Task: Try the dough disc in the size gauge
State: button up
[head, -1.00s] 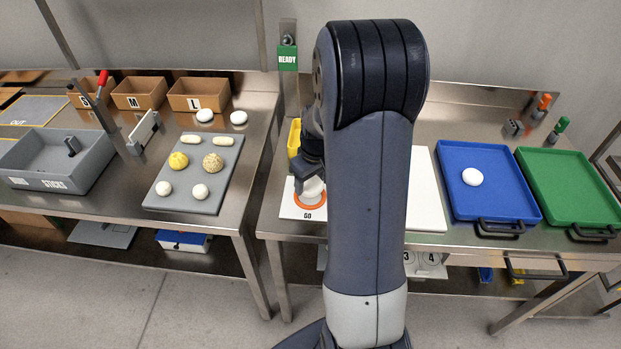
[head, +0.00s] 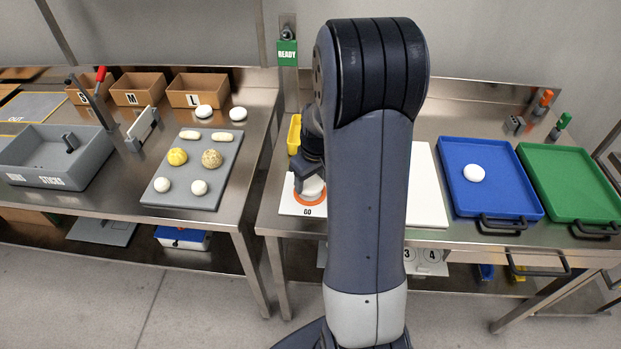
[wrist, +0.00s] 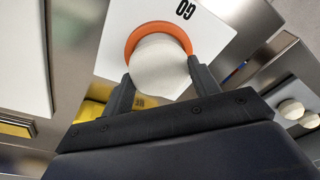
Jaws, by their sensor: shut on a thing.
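The dough disc (wrist: 160,68) is pale and round, held between the two fingers of my gripper (wrist: 154,84) in the wrist view. My gripper is shut on it. The size gauge is an orange ring (wrist: 133,40) on a white plate marked GO (wrist: 200,30). The disc overlaps the ring's opening in the wrist view; whether it is inside the ring or just above it I cannot tell. In the head view my gripper (head: 309,178) is at the ring (head: 299,198), with the disc (head: 314,187) partly hidden by my arm.
A white board (head: 426,190) lies right of my arm. A blue tray (head: 510,190) holds a white disc (head: 474,173); a green tray (head: 575,185) stands beside it. A yellow container (head: 294,135) is behind the gauge. A grey board (head: 205,150) with several dough pieces is on the left table.

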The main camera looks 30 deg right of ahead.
jog(key=shift+f+b, duration=0.9)
jog(key=shift+f, duration=0.05)
dwell(0.5)
dwell(0.5)
jog(key=o, duration=1.1)
jog(key=shift+c, duration=0.2)
notch_tip(320, 180, up, 11)
jog(key=s, duration=0.1)
jog(key=shift+s+d, duration=0.15)
jog(key=shift+s, duration=0.15)
jog(key=shift+f, duration=0.2)
